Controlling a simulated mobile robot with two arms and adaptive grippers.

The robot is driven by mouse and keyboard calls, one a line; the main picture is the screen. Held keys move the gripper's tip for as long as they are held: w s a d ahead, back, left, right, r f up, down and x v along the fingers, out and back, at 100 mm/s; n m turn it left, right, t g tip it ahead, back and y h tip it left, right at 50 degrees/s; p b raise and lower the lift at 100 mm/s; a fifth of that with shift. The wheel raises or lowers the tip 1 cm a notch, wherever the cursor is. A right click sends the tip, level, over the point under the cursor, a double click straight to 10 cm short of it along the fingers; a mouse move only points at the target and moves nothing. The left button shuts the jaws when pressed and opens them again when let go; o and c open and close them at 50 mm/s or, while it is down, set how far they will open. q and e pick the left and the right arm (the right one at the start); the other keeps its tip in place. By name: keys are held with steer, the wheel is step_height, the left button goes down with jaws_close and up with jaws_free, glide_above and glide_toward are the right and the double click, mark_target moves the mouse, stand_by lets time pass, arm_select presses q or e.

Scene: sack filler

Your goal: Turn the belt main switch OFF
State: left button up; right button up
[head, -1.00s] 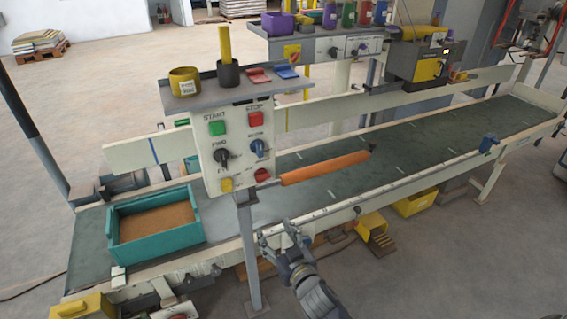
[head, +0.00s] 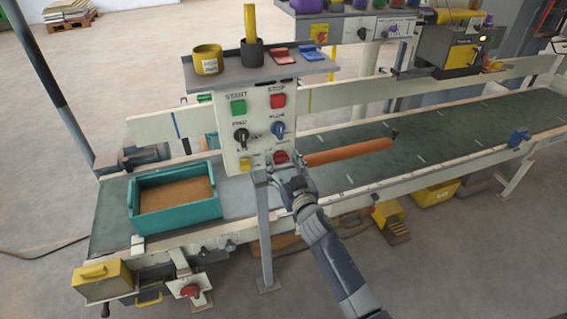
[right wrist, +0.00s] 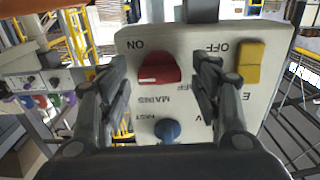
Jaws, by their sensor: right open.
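The control panel (head: 259,110) stands on a post beside the belt. Its red mains switch (head: 281,157) is at the panel's lower right, partly behind my right gripper (head: 274,174). In the right wrist view the panel appears upside down, with the red mains switch (right wrist: 158,67) between the two fingers of my right gripper (right wrist: 163,72). The fingers are open, one on each side, with visible gaps to the knob. The ON and OFF labels show on either side of it. A small pale mark shows on the knob; its exact setting is hard to tell. My left gripper is out of view.
A yellow button (right wrist: 252,62) and a blue knob (right wrist: 167,130) are close to the fingers. A teal crate (head: 176,222) sits on the belt (head: 112,215). A shelf with cups tops the panel.

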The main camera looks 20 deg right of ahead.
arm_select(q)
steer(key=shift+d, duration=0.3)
arm_select(e)
steer(key=shift+w, duration=0.25)
steer(key=c, duration=1.1)
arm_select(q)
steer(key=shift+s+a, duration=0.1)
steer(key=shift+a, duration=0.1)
arm_select(e)
steer(key=shift+o, duration=0.2)
